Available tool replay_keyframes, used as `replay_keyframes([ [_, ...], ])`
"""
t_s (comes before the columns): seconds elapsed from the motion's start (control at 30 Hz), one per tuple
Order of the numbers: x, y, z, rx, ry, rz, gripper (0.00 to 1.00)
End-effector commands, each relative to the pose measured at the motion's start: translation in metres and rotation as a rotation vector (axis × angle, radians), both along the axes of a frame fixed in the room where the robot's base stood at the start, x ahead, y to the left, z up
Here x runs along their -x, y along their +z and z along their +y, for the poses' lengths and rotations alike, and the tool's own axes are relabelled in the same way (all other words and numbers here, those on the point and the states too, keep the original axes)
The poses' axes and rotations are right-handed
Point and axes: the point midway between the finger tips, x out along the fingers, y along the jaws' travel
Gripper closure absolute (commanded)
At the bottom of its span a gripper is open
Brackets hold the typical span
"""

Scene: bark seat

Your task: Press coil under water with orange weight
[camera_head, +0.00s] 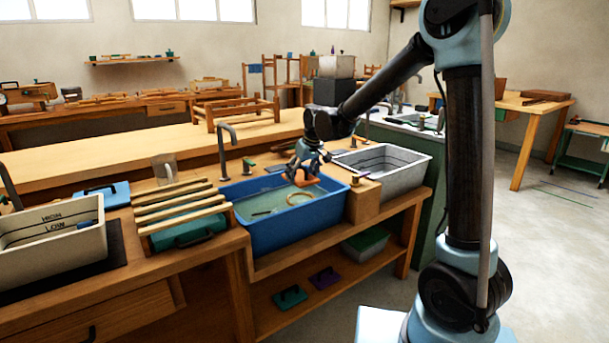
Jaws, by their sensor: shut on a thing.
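A blue tub (291,237) of water is set in the workbench, left of centre in the head view. A thin tan ring, which looks like the coil (299,199), lies in the tub towards its right side. My gripper (303,173) is above the back right of the tub, pointing down. It is shut on the orange weight (305,180), which is just above the coil in the picture. I cannot tell whether the weight touches the water or the coil. A small dark thing (262,212) is in the tub to the left.
A grey metal basin (405,176) stands right of the tub, past a wooden block (363,202). A slatted wooden rack (180,206) is on the left, with a white tub (55,245) beyond it. A tap (224,150) rises behind the blue tub.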

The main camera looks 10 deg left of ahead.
Motion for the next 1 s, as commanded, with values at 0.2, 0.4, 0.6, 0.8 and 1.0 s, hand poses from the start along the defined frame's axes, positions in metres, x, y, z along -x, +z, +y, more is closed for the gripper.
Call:
replay_keyframes([
  [0.2, 0.000, -0.007, 0.000, 0.000, 0.000, 0.000, 0.64],
  [0.4, 0.000, -0.014, 0.000, 0.000, 0.000, 0.000, 0.64],
  [0.6, 0.000, -0.021, 0.000, 0.000, 0.000, 0.000, 0.64],
  [0.8, 0.000, -0.028, 0.000, 0.000, 0.000, 0.000, 0.64],
  [1.0, 0.000, -0.035, 0.000, 0.000, 0.001, 0.000, 0.64],
])
